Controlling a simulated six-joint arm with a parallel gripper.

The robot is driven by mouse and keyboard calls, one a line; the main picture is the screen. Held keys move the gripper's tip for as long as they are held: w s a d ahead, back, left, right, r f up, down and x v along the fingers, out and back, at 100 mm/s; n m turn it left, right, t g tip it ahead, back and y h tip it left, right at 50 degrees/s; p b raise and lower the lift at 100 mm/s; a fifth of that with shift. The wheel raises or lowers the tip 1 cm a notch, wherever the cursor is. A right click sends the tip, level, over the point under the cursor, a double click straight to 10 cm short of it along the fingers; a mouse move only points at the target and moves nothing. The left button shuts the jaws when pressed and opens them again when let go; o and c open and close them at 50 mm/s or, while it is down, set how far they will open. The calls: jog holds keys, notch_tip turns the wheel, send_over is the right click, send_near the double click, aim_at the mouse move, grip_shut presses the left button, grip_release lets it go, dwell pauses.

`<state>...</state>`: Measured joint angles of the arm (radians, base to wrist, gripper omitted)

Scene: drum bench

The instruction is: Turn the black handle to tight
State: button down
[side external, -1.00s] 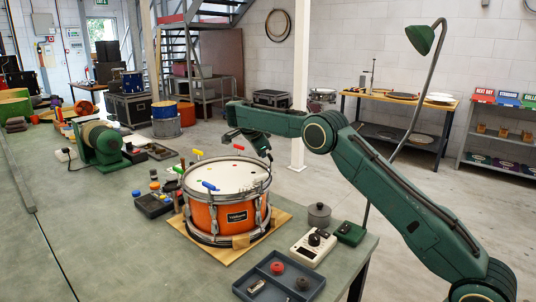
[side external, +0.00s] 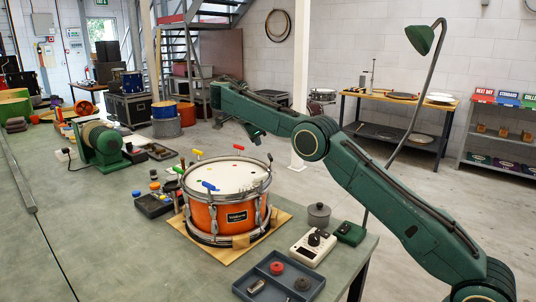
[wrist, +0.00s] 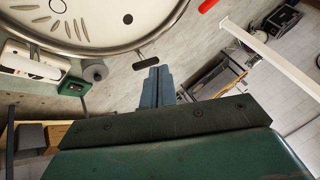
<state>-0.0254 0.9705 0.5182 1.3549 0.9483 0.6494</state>
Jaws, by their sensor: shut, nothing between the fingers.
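The black handle (side external: 270,158) stands at the back right of the orange drum's (side external: 229,219) rim. In the wrist view the black handle (wrist: 146,63) is a short dark bar just outside the drum rim. My gripper (side external: 257,134) is above and beyond the drum's back edge. In the wrist view my gripper (wrist: 154,70) has its fingers together and empty, their tips just below the handle in the picture. In the side view a gap separates the gripper from the handle. The handle's threaded part is not visible.
Red (side external: 239,148), yellow (side external: 197,155), blue (side external: 209,186) and green (side external: 178,170) handles also stand around the rim. A grey tin (side external: 319,216), a white dial device (side external: 313,246) and a blue-grey tray (side external: 279,278) are at the right. The bench's left front is clear.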

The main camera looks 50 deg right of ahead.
jog(key=shift+r, duration=0.1)
jog(key=s+d+r+n+t+y, duration=0.1)
jog(key=d+r+n+t+y, duration=0.15)
jog(key=d+n, duration=0.9)
jog(key=s+n+t+y, duration=0.2)
jog(key=s+n+y, duration=0.3)
jog(key=s, duration=0.7)
jog(key=shift+s+a+f+y, duration=0.3)
jog(key=shift+a+y, duration=0.1)
jog(key=shift+y, duration=0.15)
jog(key=shift+w, duration=0.1)
